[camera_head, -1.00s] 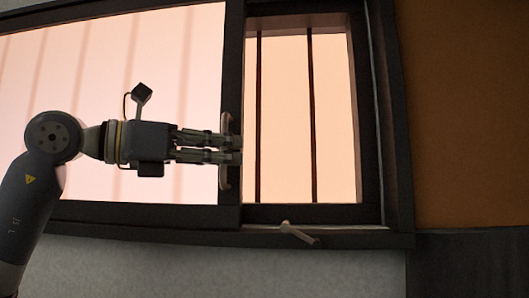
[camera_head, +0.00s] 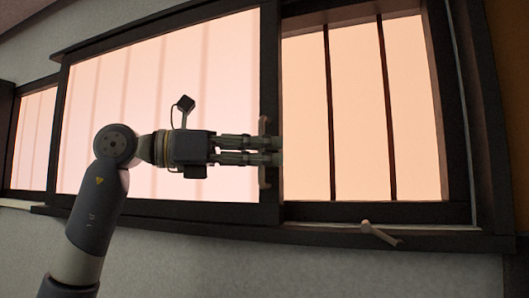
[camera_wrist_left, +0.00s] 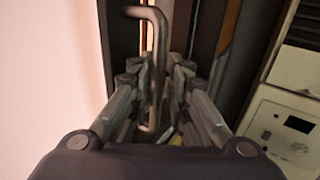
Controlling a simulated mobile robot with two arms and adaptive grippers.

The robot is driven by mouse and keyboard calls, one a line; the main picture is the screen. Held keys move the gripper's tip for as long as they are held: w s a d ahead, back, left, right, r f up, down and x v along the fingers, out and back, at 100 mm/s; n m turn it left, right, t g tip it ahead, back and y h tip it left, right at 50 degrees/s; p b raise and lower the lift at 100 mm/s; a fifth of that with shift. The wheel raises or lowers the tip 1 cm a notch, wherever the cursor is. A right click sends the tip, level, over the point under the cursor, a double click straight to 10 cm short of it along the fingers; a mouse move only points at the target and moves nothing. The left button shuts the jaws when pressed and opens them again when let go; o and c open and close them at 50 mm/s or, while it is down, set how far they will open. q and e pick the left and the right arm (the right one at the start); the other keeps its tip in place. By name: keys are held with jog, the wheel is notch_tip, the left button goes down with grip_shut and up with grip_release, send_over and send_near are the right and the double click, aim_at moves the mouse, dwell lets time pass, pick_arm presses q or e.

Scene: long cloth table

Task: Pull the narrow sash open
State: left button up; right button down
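The sash (camera_head: 230,75) is a dark-framed pale pink pane. It stands left of an opening (camera_head: 360,110) crossed by two thin dark vertical bars. A light, upright pull handle (camera_head: 264,180) sits on the sash's right stile, and its bent bar also shows in the left wrist view (camera_wrist_left: 160,45). My left gripper (camera_head: 278,151) reaches in from the left at the middle of the handle. In the left wrist view its fingers (camera_wrist_left: 155,85) close in on both sides of the bar and appear shut on it. The fingertips are partly hidden. My right gripper is not in view.
A small latch-like peg (camera_head: 380,234) sticks out from the dark sill under the opening. The right jamb (camera_head: 470,110) bounds the opening. Another pane (camera_head: 33,140) shows at far left. In the left wrist view, a pale panel with a dark display (camera_wrist_left: 290,130) stands at right.

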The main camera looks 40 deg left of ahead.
pick_arm(q)
jog(key=shift+s, duration=0.1)
jog(key=shift+a, duration=0.1)
jog(key=shift+s+a, duration=0.3)
jog(key=v, duration=1.1)
